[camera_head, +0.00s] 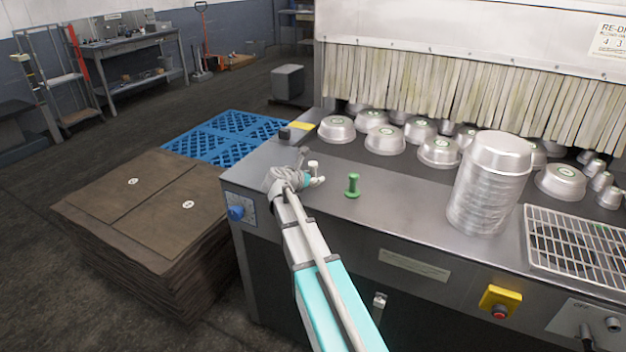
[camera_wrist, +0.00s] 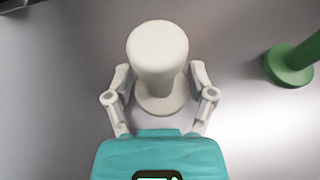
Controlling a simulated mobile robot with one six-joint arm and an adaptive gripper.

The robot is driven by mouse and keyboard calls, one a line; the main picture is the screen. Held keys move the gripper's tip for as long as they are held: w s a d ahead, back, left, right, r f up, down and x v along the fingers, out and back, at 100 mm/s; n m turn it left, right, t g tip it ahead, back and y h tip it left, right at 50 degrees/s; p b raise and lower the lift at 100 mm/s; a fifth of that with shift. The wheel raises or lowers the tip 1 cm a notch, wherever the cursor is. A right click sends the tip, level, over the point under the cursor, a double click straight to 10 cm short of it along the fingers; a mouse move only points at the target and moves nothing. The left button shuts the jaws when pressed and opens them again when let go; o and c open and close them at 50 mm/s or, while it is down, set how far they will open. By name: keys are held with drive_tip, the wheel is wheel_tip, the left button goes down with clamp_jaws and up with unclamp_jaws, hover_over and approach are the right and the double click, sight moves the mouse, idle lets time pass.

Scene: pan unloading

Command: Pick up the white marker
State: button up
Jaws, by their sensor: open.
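My gripper (camera_wrist: 160,82) is open, with one finger on each side of the marker's lower part. I cannot tell whether the fingers touch it. In the head view my gripper (camera_head: 317,180) is low over the counter and partly hidden by my arm.
A green marker (camera_head: 352,186) stands to the right, also in the wrist view (camera_wrist: 292,62). A tall stack of metal pans (camera_head: 487,185) is farther right. Several upturned pans (camera_head: 384,140) lie behind, before a strip curtain (camera_head: 450,90). The counter's left front is clear.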

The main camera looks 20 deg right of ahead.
drive_tip(key=shift+c, duration=0.3)
clamp_jaws()
idle(0.3)
